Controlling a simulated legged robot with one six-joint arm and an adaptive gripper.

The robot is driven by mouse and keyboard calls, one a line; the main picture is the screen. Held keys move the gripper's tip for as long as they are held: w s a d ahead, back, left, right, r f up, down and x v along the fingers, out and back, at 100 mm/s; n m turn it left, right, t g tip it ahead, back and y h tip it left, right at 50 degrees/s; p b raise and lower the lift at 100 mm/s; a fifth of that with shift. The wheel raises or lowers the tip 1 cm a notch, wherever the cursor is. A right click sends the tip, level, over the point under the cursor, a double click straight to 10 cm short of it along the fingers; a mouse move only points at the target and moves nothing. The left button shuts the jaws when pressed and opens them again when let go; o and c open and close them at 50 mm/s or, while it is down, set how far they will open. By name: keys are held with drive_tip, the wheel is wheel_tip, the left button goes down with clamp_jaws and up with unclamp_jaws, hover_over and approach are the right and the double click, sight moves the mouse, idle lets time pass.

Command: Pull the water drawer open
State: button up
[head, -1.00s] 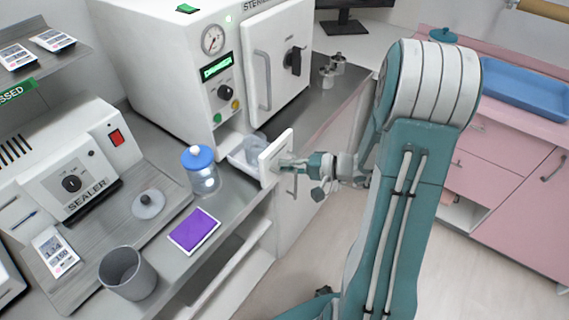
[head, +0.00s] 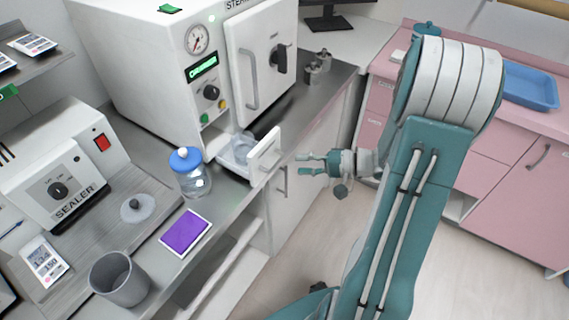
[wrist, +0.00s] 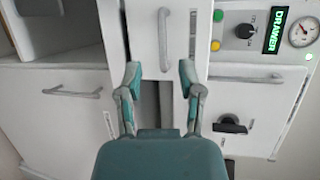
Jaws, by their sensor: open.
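The water drawer (head: 264,153) sticks out from the lower front of the white sterilizer (head: 150,75), pulled open, with a clear container (head: 241,146) inside it. In the wrist view, the drawer's white front (wrist: 145,40) and its grey bar handle (wrist: 163,40) lie just beyond my gripper (wrist: 158,75). My gripper is open and empty, its two teal fingers apart. In the head view, my gripper (head: 306,164) hangs to the right of the drawer front, with a clear gap between them.
A blue-lidded jar (head: 190,173), a purple pad (head: 186,232) and a grey cup (head: 119,279) stand on the counter left of the drawer. The sealer (head: 60,170) is farther left. Pink cabinets (head: 510,190) stand at the right, with free floor between.

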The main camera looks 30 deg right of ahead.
drive_tip(key=v, duration=0.5)
drive_tip(key=shift+f, duration=0.1)
idle(0.3)
drive_tip(key=s+a+r+n+g+h, duration=0.2)
drive_tip(key=a+r+n+g, duration=0.15)
drive_tip(key=a, duration=0.35)
drive_tip(key=s+a+r+n+g+h, duration=0.2)
drive_tip(key=s+a+g+h, duration=0.1)
drive_tip(key=a+g, duration=0.25)
drive_tip(key=s+a+r+n+t+h, duration=0.3)
drive_tip(key=s+a+r+t+h, duration=0.1)
drive_tip(key=r+h, duration=0.3)
drive_tip(key=shift+s+a+r+t, duration=0.2)
drive_tip(key=shift+s+r+t, duration=0.2)
drive_tip(key=shift+s+t, duration=0.2)
